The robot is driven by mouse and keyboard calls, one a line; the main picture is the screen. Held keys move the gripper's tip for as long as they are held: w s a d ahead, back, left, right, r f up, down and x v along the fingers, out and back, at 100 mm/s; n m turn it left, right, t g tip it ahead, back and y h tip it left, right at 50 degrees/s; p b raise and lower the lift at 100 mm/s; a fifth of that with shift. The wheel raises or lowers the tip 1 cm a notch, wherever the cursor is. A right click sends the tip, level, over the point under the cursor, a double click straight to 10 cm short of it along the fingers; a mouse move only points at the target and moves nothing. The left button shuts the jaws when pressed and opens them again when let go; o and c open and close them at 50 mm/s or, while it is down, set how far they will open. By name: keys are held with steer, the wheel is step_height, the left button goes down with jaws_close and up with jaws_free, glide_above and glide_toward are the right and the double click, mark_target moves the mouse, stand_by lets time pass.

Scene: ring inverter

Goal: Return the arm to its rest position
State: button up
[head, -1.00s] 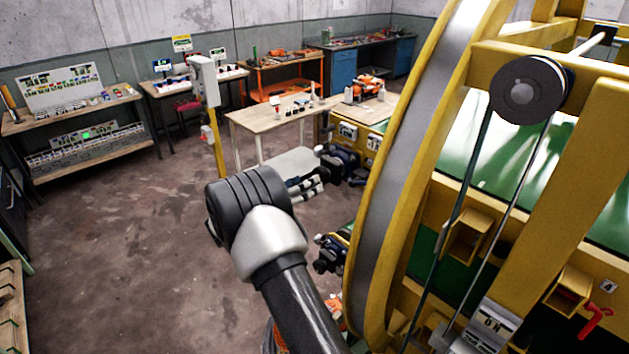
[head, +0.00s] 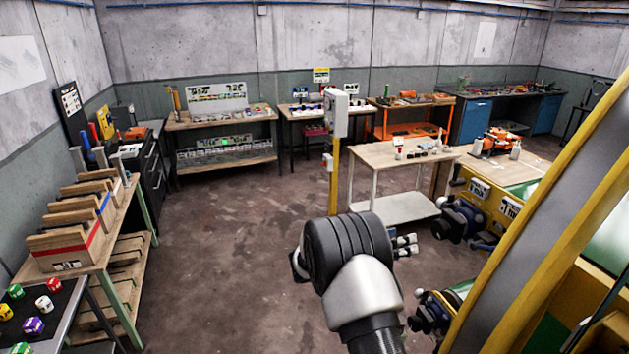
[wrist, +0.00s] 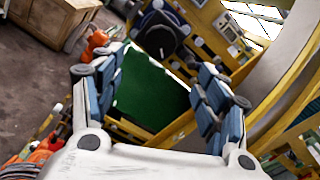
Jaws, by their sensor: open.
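My gripper (wrist: 158,100) shows in the wrist view with its two blue-padded fingers spread wide apart. Nothing is between the fingers; behind the gap I see a green panel (wrist: 150,88) in a yellow frame. In the head view my arm rises from the bottom, right of centre, bent at a dark ribbed joint. My gripper (head: 405,246) is mostly hidden behind that joint, with only its finger ends showing at its right.
The large yellow ring structure (head: 545,240) stands close on the right. A wooden cart (head: 385,155) and a post-mounted box (head: 336,112) are ahead. A shelf with wooden holders (head: 75,235) is at left. The floor (head: 230,250) between is clear.

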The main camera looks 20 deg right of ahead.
steer(key=s+a+m+g+y+b, duration=0.1)
steer(key=s+a+m+y+b, duration=0.35)
steer(key=s, duration=0.55)
steer(key=s+a+m+g+y+b, duration=0.1)
steer(key=s+a+m+y+b, duration=0.1)
steer(key=s+m+y+b, duration=0.45)
steer(key=s+a+f+m+t+y+b, duration=0.2)
steer(key=s+a+f+m+y+b, duration=0.1)
steer(key=s+a, duration=0.5)
steer(key=s+a+f+m+t+y+b, duration=0.3)
steer(key=s+a+f+m+y+b, duration=0.1)
steer(key=s+a+f+m, duration=0.3)
steer(key=shift+s+a+m+b, duration=0.55)
steer(key=shift+s+a+m, duration=0.7)
steer(key=shift+s+m, duration=0.55)
steer(key=shift+s, duration=0.1)
